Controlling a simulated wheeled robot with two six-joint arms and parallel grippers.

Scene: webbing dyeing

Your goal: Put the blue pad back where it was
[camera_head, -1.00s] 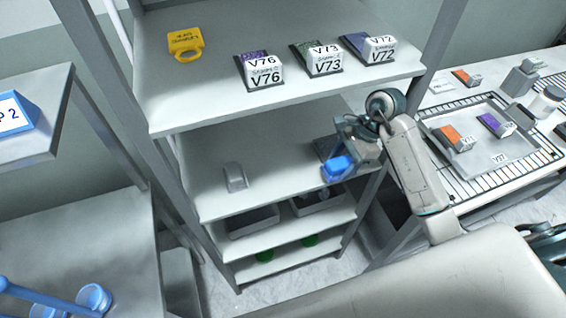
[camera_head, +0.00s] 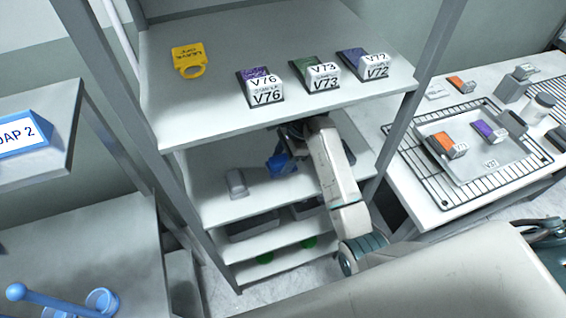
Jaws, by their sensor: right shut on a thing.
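The blue pad (camera_head: 279,164) is over the second shelf (camera_head: 285,195), to the right of a small grey block. It looks tilted, and I cannot tell whether it touches the shelf. My right gripper (camera_head: 286,157) is shut on it. The gripper reaches in under the top shelf from the right, and the arm hides part of the second shelf. My left gripper is not in view.
The grey block (camera_head: 236,182) stands left of the pad. The top shelf (camera_head: 215,100) above holds a yellow mug-like tag (camera_head: 188,60) and labelled blocks V76 (camera_head: 264,92), V73 (camera_head: 321,78) and V72 (camera_head: 373,67). A rack upright (camera_head: 410,100) stands right of the arm.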

